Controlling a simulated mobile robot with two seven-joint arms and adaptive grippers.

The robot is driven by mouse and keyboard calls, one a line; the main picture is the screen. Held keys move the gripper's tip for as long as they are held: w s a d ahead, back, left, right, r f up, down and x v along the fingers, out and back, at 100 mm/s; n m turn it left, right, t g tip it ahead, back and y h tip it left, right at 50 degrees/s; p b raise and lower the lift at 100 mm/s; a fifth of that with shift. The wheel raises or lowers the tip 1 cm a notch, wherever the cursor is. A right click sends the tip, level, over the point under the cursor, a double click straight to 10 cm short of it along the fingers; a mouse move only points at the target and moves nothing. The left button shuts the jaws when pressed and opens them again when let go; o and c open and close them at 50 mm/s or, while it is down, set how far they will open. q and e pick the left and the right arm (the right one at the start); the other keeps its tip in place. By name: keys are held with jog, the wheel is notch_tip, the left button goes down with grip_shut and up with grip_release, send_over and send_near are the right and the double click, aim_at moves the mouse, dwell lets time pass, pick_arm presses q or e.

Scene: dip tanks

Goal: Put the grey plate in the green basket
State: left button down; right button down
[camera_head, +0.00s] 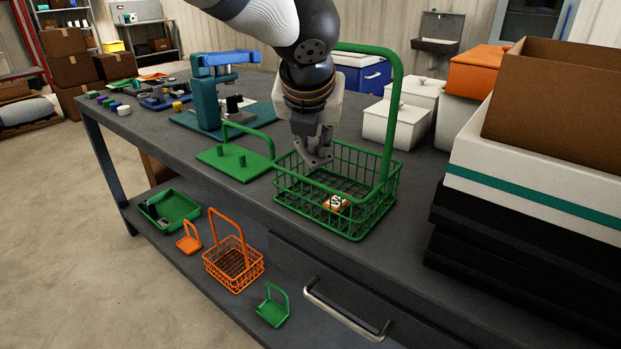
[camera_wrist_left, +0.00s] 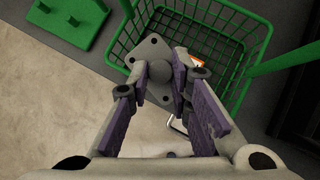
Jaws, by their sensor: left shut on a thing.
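The green basket (camera_head: 335,207) stands on the dark bench with its tall handle upright. The grey plate (camera_head: 318,158) shows at the tip of my left gripper (camera_head: 314,144), in front of the basket's back rim in the head view. In the left wrist view the grey plate (camera_wrist_left: 148,53) has corner holes and a round grey knob, and it overlaps the green basket's (camera_wrist_left: 237,60) near left corner. My left gripper (camera_wrist_left: 155,84) is shut on the plate there. The plate's exact height over the basket is hard to tell. My right gripper is not in view.
An orange and white block (camera_head: 336,202) lies in the basket. White lidded boxes (camera_head: 397,121) stand behind, and a large carton (camera_head: 555,105) rises at the right.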

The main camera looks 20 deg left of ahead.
aim_at(309, 163)
pick_arm(q)
jog(key=shift+w+a, duration=0.3)
jog(key=shift+w, duration=0.25)
jog(key=shift+w+a, duration=0.25)
jog(key=shift+w, duration=0.25)
jog(key=f, duration=0.2)
jog(key=w+f, duration=0.1)
jog(key=f, duration=0.2)
jog(key=w+a+f, duration=0.1)
jog(key=f, duration=0.1)
jog(key=shift+f, duration=0.2)
jog(key=f, duration=0.3)
jog(key=shift+w+a+f, duration=0.15)
jog(key=shift+w+a, duration=0.05)
jog(key=shift+w, duration=0.2)
jog(key=shift+w+g, duration=0.15)
jog(key=shift+g, duration=0.25)
jog(key=shift+w+a+f+g+h+b, duration=0.15)
jog(key=shift+g+h+b, duration=0.6)
jog(key=shift+g, duration=0.45)
jog(key=shift+f, duration=0.35)
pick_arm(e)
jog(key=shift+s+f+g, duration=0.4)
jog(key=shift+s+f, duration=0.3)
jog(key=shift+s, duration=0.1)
pick_arm(q)
jog(key=shift+f, duration=0.15)
jog(key=c, duration=1.5)
grip_release()
